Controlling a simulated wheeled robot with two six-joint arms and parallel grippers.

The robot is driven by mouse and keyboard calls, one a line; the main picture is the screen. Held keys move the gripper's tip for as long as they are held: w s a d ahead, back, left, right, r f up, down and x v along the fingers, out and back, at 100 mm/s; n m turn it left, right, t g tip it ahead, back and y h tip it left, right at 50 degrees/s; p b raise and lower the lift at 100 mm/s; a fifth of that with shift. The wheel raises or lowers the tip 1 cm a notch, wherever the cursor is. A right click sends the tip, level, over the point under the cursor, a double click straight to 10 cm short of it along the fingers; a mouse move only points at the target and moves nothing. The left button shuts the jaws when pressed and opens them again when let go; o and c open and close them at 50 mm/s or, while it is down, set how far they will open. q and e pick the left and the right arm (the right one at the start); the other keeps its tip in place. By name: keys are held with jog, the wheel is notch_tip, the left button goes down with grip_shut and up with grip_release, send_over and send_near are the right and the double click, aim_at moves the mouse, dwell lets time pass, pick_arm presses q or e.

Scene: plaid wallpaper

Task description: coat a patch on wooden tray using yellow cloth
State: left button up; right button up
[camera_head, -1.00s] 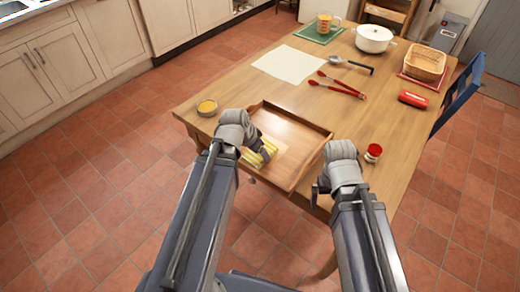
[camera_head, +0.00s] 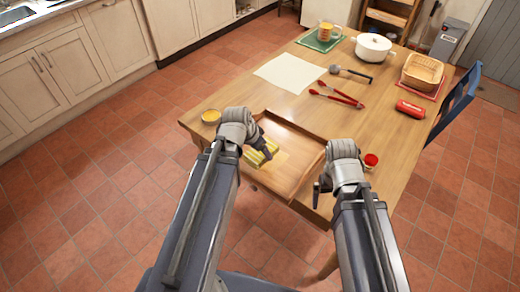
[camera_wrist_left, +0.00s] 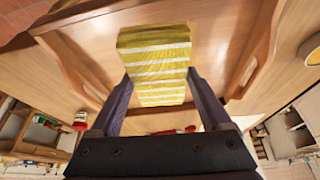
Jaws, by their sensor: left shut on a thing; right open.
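The yellow-and-white striped cloth (camera_head: 259,152) is a folded block over the wooden tray (camera_head: 297,142). My left gripper (camera_head: 264,147) is shut on it. In the left wrist view the cloth (camera_wrist_left: 155,55) lies between the two fingers of my left gripper (camera_wrist_left: 160,88), with the tray (camera_wrist_left: 222,35) around it. A pale yellow patch (camera_head: 279,163) shows on the tray floor just right of the cloth; the cloth hides some of that floor. I cannot tell whether the cloth touches the tray. My right gripper (camera_head: 320,188) is open and empty beside the tray's right front corner.
A small bowl of yellow stuff (camera_head: 211,117) stands left of the tray, and a red-topped jar (camera_head: 370,161) is by my right wrist. Red tongs (camera_head: 337,97), a ladle (camera_head: 350,71), a pale sheet (camera_head: 289,72), a white pot (camera_head: 373,47) and a basket (camera_head: 423,70) lie farther back.

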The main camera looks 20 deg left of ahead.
pick_arm(q)
notch_tip(320, 180, up, 3)
jog(key=p, duration=0.3)
pick_arm(e)
notch_tip(320, 180, up, 3)
jog(key=shift+f, duration=0.1)
dwell(0.5)
